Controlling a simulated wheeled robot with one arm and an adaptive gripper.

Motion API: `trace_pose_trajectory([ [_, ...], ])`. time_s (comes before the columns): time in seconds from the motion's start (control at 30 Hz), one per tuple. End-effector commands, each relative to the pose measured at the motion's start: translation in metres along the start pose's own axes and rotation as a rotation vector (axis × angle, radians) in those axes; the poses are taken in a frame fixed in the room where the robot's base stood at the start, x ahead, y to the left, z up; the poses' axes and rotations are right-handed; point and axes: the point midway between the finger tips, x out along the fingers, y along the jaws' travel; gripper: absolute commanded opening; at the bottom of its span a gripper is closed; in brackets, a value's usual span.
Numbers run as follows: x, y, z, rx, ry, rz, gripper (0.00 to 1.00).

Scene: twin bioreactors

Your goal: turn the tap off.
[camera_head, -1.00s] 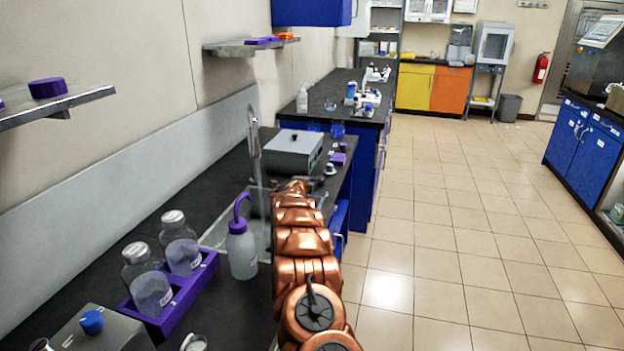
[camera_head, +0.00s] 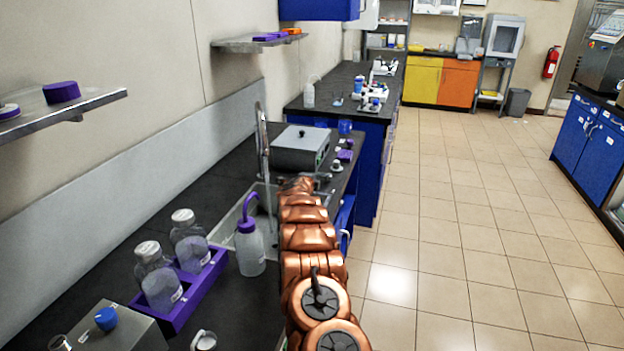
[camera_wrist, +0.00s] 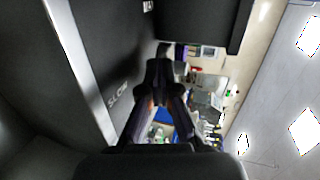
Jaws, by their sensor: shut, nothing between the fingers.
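The tap (camera_head: 262,145) is a tall, slim metal spout that rises by the sink (camera_head: 232,212) at the wall side of the black counter in the head view. I cannot make out its handle. My copper arm reaches over the counter edge beside the sink, and its far end lies just right of the spout and hides part of the basin. My gripper (camera_wrist: 160,72) shows only in the wrist view, with its dark fingers together and nothing between them. A dark panel marked "SLOW" fills the left of that view. I cannot tell whether the fingers touch anything.
A grey box-shaped device (camera_head: 300,148) stands behind the sink. A wash bottle with a purple spout (camera_head: 250,250) stands in front, close to my arm. A purple rack (camera_head: 182,300) holds two glass bottles. A shelf (camera_head: 75,108) juts from the wall. The tiled floor right is clear.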

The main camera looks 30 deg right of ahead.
Motion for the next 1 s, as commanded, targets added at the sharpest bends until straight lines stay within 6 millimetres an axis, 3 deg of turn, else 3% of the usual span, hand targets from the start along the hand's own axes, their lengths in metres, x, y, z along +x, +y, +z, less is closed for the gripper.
trace_pose_trajectory([
  [0.37,-0.004,0.005,0.0,0.0,0.002,0.001,0.0],
  [1.0,-0.04,0.009,0.004,0.003,0.007,-0.001,0.0],
])
